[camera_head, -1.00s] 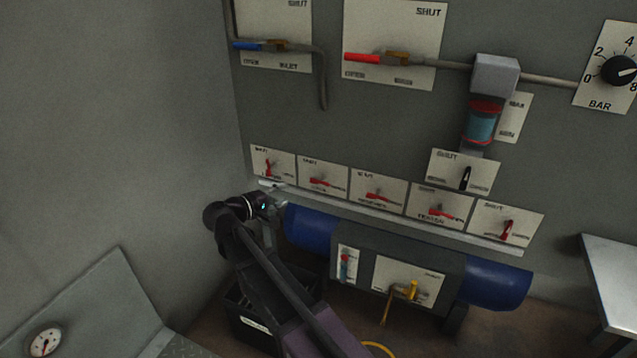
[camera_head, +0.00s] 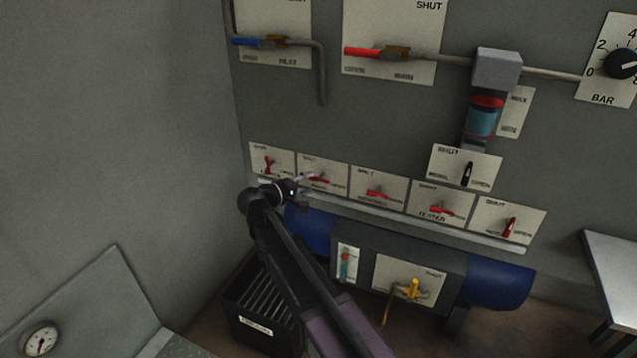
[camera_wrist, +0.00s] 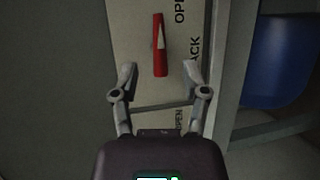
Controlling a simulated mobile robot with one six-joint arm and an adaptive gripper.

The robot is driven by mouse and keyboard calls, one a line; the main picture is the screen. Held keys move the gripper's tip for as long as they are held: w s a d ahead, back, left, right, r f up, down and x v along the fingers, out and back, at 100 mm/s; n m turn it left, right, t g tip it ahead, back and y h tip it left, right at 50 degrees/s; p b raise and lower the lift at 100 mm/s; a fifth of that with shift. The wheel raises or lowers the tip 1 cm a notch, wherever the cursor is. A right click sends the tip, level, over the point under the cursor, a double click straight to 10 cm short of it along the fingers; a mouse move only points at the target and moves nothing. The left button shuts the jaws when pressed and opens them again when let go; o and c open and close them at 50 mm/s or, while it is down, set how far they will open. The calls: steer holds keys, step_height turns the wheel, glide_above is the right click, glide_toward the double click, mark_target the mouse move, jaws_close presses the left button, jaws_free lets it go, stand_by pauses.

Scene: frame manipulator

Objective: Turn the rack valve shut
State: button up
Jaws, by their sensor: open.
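The rack valve appears to be the second small plate (camera_head: 335,187) from the left in the lower row; in the wrist view its label is partly hidden and reads "ACK". In the wrist view my gripper (camera_wrist: 160,75) is open and empty, fingers spread. The lever's near end is around the gap between the fingertips, centred. I cannot tell whether they touch the plate.
Neighbouring small plates carry similar red levers, the first (camera_head: 267,164) upright and the third (camera_head: 377,191) sideways. A ledge (camera_head: 420,224) runs below the row, above a blue tank (camera_head: 495,284). A black crate (camera_head: 262,310) stands on the floor at lower left.

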mark_target(316, 181)
steer(key=shift+x, duration=2.15)
jaws_close()
